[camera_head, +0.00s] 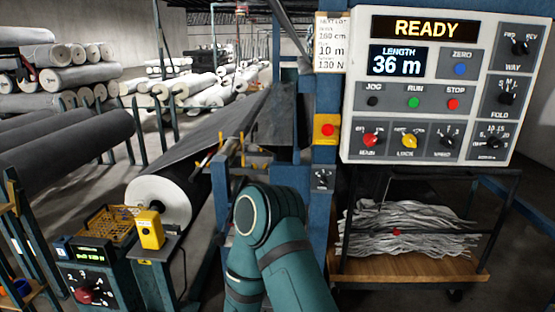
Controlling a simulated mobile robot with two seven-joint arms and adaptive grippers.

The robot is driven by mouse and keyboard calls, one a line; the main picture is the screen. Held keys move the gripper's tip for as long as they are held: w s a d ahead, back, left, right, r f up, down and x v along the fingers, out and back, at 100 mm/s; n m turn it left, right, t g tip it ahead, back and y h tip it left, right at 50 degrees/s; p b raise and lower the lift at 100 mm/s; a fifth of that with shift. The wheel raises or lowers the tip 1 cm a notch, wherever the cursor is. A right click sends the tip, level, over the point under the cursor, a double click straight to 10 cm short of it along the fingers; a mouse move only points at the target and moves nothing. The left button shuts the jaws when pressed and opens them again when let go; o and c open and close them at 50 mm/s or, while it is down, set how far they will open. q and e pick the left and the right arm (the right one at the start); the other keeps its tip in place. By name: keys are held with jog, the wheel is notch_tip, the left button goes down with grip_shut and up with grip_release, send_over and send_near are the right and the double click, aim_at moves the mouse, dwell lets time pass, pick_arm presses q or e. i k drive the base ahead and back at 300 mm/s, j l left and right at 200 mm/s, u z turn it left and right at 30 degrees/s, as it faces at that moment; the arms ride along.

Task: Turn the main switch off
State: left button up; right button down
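The control panel (432,85) stands at the upper right, with a lit READY display and a length display of 36 m. A red rotary switch (370,138) sits at its lower left; the label below is small but seems to read MAIN. Its handle looks tilted, and its exact setting is hard to read. A yellow rotary switch (408,139) is just right of it. One of my teal arms rises at the bottom centre, bent at a joint below and left of the panel. Neither gripper shows, and nothing covers the red switch.
A red push button on a yellow plate (327,117) is left of the panel. A wooden-decked cart (410,266) with grey strips stands below it. A yellow device (150,229) and a box with a red knob (82,283) are lower left. A large fabric roll (160,203) is behind.

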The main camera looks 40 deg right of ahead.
aim_at(370, 140)
jog(key=z, duration=2.2)
